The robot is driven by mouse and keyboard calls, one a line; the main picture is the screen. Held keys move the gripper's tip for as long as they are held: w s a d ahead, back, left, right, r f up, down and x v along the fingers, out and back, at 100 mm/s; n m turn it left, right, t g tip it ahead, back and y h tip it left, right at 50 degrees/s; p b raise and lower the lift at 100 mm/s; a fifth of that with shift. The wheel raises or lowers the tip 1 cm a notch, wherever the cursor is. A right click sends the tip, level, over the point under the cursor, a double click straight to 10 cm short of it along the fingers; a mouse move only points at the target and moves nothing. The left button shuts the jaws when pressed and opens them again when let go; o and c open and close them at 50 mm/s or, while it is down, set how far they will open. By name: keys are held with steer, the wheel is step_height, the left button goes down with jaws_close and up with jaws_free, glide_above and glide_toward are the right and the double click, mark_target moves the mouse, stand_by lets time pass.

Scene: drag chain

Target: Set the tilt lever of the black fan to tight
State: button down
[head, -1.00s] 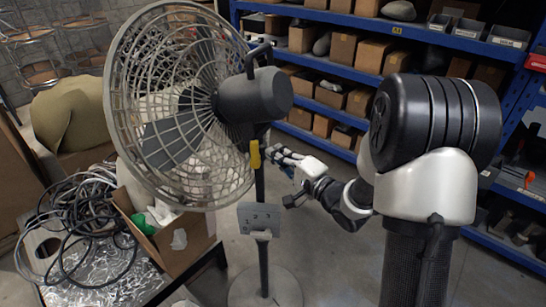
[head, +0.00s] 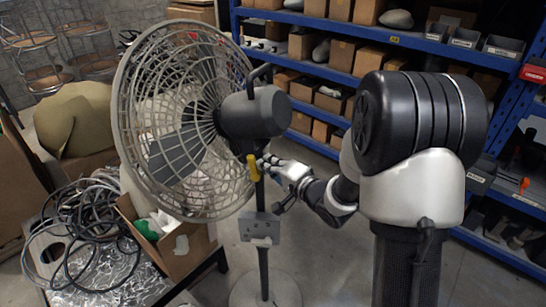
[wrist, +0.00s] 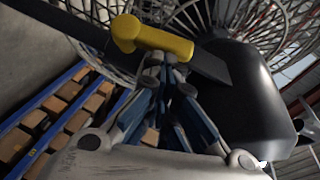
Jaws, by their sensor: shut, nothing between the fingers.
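The black fan's dark motor housing (head: 255,112) sits behind a round wire cage (head: 185,120) on a thin pole. The yellow tilt lever (head: 254,167) hangs below the housing at the pole's top, its lower end slightly to the right. In the wrist view the lever (wrist: 150,37) lies across a dark bar, knob end to the left. My gripper (head: 263,161) is just right of the lever, fingers pointing left. In the wrist view my gripper's fingertips (wrist: 164,64) are together, empty, right at the lever's lower edge. I cannot tell whether they touch it.
A grey control box (head: 259,227) is on the pole below my gripper. A table with cables (head: 85,225) and an open cardboard box (head: 180,250) stands left of the pole. Blue shelving (head: 330,45) with boxes is behind.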

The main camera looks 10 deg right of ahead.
steer(key=n+g+p, duration=0.1)
steer(key=a+h+p, duration=0.1)
steer(key=shift+w+r+n+g+h+p, duration=0.1)
steer(key=shift+r+n+g+h+p, duration=0.1)
steer(key=shift+n+g+h+p, duration=0.15)
steer(key=shift+r, duration=0.1)
steer(key=shift+r+p, duration=0.75)
steer(key=shift+r, duration=0.05)
steer(key=v, duration=1.2)
